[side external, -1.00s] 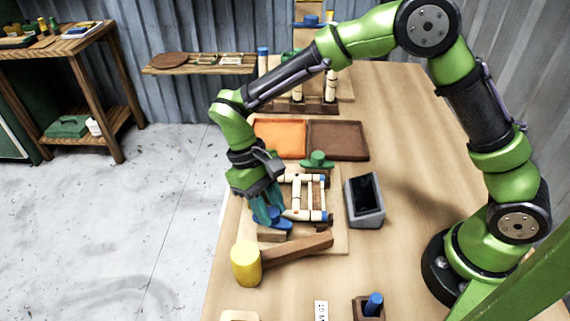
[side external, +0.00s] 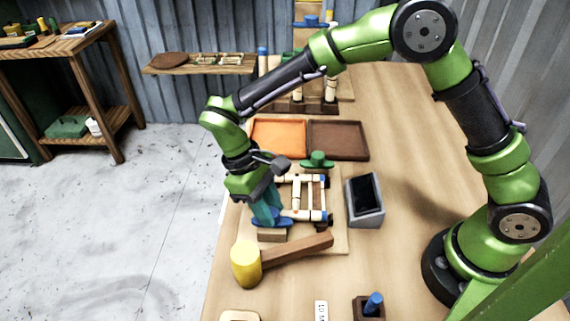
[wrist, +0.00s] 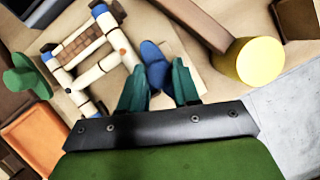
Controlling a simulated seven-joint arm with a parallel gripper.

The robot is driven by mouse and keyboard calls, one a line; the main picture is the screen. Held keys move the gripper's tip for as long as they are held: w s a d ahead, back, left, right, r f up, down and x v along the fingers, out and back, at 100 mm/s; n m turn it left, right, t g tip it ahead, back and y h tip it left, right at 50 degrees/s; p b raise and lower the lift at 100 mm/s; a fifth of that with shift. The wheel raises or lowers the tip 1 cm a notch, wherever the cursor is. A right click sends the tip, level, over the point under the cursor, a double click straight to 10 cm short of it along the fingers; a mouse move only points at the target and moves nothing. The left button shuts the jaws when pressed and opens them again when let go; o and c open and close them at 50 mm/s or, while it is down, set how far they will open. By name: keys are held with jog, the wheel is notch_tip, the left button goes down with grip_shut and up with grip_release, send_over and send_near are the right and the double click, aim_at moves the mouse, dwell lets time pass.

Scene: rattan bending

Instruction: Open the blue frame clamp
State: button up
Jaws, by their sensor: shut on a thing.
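The blue frame clamp (side external: 272,221) sits on a wooden block at the near left corner of the frame. It also shows in the wrist view (wrist: 153,62) as a blue piece between my fingers. My gripper (side external: 265,215) points down with its teal fingers shut on the blue clamp; in the wrist view the fingers (wrist: 160,80) lie on either side of it. The pale rattan frame (side external: 297,195) with blue and dark joints lies to the right of my gripper. A green clamp (side external: 317,160) stands at the frame's far side.
A mallet with a yellow head (side external: 246,264) lies close in front of the clamp. A grey device with a dark screen (side external: 365,200) stands right of the frame. Orange (side external: 277,138) and brown (side external: 338,140) trays lie behind. The table's right middle is clear.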

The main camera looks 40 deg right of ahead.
jog(key=o, duration=1.1)
jog(key=shift+c, duration=0.2)
jog(key=v, duration=1.7)
jog(key=s+d+r+m+t+y, duration=0.1)
jog(key=s+d+m+t, duration=0.3)
jog(key=s+d, duration=0.4)
jog(key=s+d+r+m+t+y, duration=0.1)
jog(key=s+d+m+t, duration=0.3)
jog(key=d, duration=0.9)
jog(key=s+t+y, duration=0.1)
jog(key=s+t, duration=0.2)
jog(key=s, duration=0.1)
jog(key=shift+r+m+y, duration=0.15)
jog(key=shift+m+y, duration=0.15)
jog(key=shift+y, duration=0.1)
